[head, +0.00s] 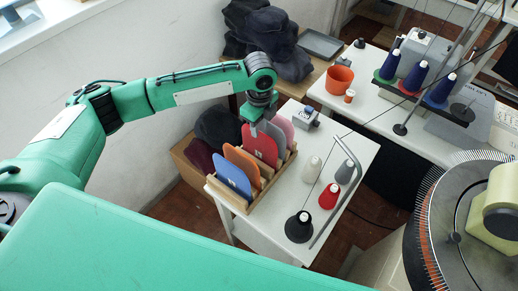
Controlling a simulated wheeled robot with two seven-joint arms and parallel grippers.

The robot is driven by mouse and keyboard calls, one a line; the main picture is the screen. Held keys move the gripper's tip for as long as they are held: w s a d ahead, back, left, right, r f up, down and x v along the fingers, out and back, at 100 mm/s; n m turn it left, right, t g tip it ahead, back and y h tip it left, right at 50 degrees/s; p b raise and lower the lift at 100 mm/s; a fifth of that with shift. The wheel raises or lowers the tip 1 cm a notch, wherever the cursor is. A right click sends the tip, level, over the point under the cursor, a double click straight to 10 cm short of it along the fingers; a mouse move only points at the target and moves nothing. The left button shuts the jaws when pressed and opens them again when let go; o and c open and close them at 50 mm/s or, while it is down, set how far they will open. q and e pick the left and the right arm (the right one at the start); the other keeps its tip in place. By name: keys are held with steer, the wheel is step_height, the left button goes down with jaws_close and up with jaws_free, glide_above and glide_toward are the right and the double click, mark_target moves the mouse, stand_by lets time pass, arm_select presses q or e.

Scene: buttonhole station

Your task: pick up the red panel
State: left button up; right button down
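The red panel (261,148) stands upright and slightly tilted in a wooden rack (238,206) on the white table. An orange panel (241,163) and a blue panel (231,178) stand in front of it; grey and pink panels (284,126) stand behind it. My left gripper (260,127) points down from above at the top edge of the red panel, its fingers overlapping that edge in the picture. I cannot tell whether the fingers are closed on the panel. My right gripper is not in view.
Black, grey and red thread cones (299,227) stand right of the rack, beside a bent metal rod (340,200). An orange pot (340,79) stands on the table behind. Dark cloth (262,38) is piled at the back. A round machine (462,225) fills the right.

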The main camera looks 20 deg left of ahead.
mark_target(259, 138)
arm_select(q)
steer(key=shift+s+f, duration=0.15)
steer(key=shift+f, duration=0.35)
step_height(259, 138, down, 5)
steer(key=shift+r+p, duration=0.15)
steer(key=shift+p, duration=0.85)
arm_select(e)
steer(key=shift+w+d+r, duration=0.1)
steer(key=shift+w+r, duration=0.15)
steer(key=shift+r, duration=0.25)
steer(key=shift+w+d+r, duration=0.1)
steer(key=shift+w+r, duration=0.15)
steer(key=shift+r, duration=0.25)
arm_select(q)
jaws_close()
